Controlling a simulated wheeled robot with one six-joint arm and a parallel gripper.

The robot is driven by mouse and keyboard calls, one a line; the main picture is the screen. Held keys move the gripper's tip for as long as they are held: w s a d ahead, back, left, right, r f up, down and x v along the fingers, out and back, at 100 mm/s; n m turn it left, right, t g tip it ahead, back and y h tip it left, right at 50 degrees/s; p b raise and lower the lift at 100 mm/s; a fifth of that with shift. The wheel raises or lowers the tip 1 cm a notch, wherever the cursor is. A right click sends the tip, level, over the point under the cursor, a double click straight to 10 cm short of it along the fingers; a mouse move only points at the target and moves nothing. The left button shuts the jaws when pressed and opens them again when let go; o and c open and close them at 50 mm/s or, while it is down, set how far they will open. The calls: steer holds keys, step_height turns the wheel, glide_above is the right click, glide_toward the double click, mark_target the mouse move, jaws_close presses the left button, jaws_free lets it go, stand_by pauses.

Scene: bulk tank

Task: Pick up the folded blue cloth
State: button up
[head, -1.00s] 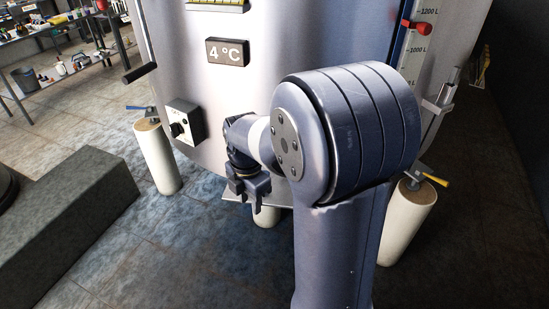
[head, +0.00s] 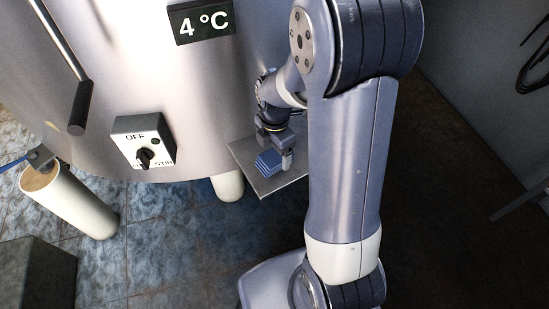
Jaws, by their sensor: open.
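The folded blue cloth (head: 268,161) lies on a small grey metal shelf (head: 278,186) that juts out low on the front of the tank. My gripper (head: 276,158) points down right at the cloth, with its fingers spread. One finger shows at the cloth's right side; the other is hard to make out. I cannot tell whether the fingers touch the cloth. My arm hides part of the area to the right of the shelf.
The steel tank (head: 215,85) stands close behind the shelf. A switch box (head: 143,141) and a black-gripped handle (head: 80,108) stick out from it at left. A grey block (head: 38,275) is at lower left.

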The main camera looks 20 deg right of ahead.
steer(key=shift+f, duration=1.35)
steer(key=shift+c, duration=0.3)
steer(key=c, duration=1.1)
steer(key=shift+r, duration=0.1)
step_height(320, 180, up, 28)
steer(key=shift+f+p, duration=0.1)
steer(key=shift+p, duration=0.9)
